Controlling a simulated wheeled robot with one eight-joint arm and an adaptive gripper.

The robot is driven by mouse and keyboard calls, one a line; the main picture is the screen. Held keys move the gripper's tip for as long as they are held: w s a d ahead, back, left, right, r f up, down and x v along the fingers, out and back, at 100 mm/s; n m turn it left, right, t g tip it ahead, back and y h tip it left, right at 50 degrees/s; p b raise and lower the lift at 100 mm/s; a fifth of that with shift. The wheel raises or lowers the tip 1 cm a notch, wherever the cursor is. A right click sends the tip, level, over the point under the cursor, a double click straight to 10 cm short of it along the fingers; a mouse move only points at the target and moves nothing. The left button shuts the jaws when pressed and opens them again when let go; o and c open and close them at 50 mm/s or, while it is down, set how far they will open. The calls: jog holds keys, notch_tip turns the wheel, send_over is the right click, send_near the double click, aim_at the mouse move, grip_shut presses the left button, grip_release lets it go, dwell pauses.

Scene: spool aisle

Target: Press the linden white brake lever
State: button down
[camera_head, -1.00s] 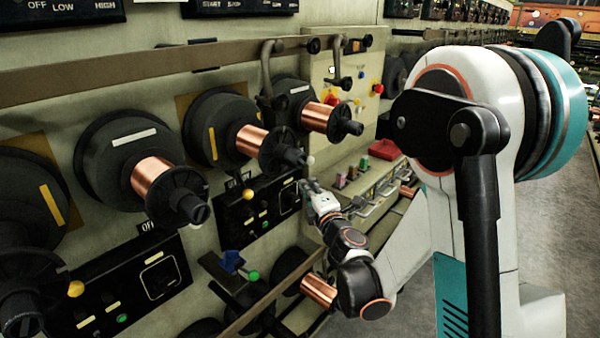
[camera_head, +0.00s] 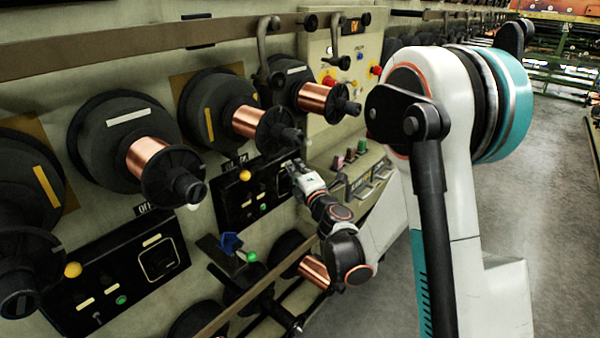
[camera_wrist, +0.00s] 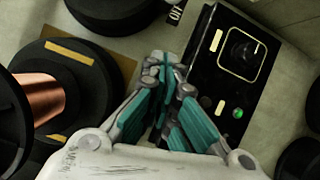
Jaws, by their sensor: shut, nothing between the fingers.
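My gripper (camera_head: 292,168) is shut and empty, in front of a black control panel (camera_head: 226,205) below the spools. In the wrist view its teal-padded fingers (camera_wrist: 163,72) are together, over the panel's left edge. The panel there shows a dial (camera_wrist: 242,48) and a green button (camera_wrist: 238,113). I cannot make out a white brake lever for certain. A small white tip (camera_head: 193,207) shows under the near copper spool in the head view, but it is too small to identify. The fingers hide part of the panel.
Copper spools (camera_head: 148,158) on black flanges stick out from the wall. A yellow knob (camera_head: 245,175) sits on the panel. A blue part (camera_head: 231,243) and green knob (camera_head: 252,256) lie lower. A console (camera_head: 350,175) stands behind my arm. The floor (camera_head: 560,220) at right is clear.

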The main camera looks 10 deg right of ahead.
jog(key=w+d+r+b, duration=0.1)
jog(key=w+d+b, duration=0.1)
jog(key=w, duration=0.5)
jog(key=shift+d, duration=0.4)
jog(key=shift+w+d, duration=0.1)
jog(key=shift+w, duration=0.1)
